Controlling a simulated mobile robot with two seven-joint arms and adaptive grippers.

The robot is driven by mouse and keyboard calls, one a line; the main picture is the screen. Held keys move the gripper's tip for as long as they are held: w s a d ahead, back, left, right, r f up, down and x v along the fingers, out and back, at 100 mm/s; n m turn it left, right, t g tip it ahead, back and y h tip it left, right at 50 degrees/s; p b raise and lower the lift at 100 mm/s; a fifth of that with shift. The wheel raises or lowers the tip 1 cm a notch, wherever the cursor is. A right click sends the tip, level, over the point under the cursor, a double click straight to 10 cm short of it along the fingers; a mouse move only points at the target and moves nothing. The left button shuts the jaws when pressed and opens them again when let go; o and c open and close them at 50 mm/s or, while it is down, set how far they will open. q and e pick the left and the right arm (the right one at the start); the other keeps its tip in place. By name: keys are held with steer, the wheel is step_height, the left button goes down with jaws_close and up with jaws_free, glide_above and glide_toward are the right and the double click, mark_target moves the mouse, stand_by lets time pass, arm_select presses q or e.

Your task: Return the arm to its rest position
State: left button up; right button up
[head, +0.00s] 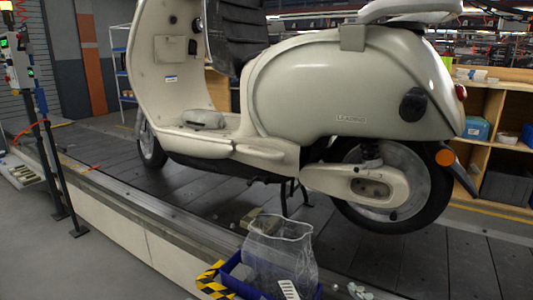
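Neither of my grippers shows clearly in the head view, and no arm of mine can be made out. A cream scooter (330,85) stands upright on the dark slat conveyor (120,155), its rear wheel (430,205) at the right and its front wheel (151,148) at the left. Nothing of mine is seen touching the scooter.
A clear plastic bag (280,250) stands in a blue bin (238,272) at the bottom edge, beside yellow-black striped tape (211,280). Small pale pieces (360,291) lie right of it. A wooden shelf (492,110) stands behind right. A post (52,150) stands left.

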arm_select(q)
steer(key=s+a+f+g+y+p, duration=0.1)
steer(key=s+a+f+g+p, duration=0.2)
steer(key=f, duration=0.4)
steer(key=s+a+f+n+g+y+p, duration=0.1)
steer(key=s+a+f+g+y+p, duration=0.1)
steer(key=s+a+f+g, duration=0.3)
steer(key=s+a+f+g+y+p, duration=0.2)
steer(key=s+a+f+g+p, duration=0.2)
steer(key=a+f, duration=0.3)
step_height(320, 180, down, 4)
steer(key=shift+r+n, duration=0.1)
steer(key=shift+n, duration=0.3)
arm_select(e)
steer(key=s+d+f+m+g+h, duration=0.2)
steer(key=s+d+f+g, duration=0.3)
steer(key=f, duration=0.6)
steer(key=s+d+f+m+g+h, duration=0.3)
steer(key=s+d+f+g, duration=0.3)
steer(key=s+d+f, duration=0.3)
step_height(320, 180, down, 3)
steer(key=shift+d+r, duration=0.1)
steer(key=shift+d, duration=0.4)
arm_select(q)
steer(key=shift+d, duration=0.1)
